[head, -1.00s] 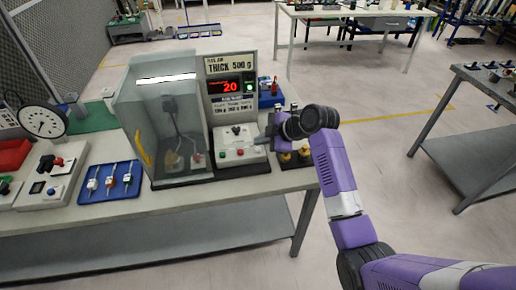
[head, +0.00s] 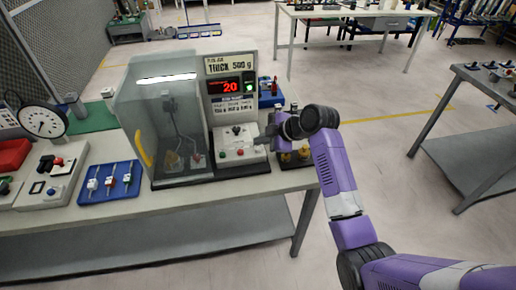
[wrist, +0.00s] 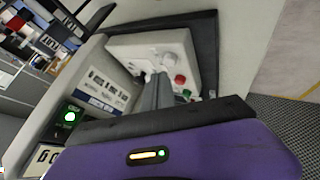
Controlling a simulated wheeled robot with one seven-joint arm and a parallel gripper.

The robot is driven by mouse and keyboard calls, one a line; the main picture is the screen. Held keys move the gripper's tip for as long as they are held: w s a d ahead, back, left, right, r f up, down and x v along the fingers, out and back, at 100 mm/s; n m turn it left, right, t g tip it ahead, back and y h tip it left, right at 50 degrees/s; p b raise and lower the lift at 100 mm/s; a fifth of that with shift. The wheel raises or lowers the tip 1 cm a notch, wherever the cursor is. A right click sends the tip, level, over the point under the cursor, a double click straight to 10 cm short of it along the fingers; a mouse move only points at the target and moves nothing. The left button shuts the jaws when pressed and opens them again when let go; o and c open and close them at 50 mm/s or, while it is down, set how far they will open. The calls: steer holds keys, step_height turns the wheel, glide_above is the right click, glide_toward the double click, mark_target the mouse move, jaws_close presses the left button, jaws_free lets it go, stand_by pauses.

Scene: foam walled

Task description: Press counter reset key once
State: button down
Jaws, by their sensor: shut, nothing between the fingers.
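The machine's counter display (head: 231,86) reads 20 in red, on the upright column beside a clear-walled booth (head: 165,125). Below it, a white sloped control box (head: 238,142) carries a dark knob and small red and green buttons. In the wrist view the box (wrist: 150,45) shows a red button (wrist: 180,79), a green button (wrist: 186,93) and a pale knob (wrist: 169,60). I cannot read which one is the counter reset key. My gripper (head: 265,139) is shut and empty, over the right side of the box. In the wrist view its fingers (wrist: 156,80) cover part of the panel; contact cannot be told.
A lit green switch (head: 249,86) sits beside the display. A blue tray with several switches (head: 110,182) and a round dial (head: 43,122) are on the left.

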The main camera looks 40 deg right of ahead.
mark_target(260, 150)
steer(key=shift+f, duration=0.15)
steer(key=shift+f+b, duration=0.3)
steer(key=shift+b, duration=0.05)
steer(key=shift+f+b, duration=0.4)
steer(key=shift+f, duration=0.1)
stand_by(0.8)
steer(key=shift+r+p, duration=0.7)
steer(key=shift+r, duration=0.25)
steer(key=shift+r, duration=0.1)
step_height(260, 150, up, 5)
steer(key=p, duration=0.3)
steer(key=shift+p, duration=0.35)
stand_by(0.7)
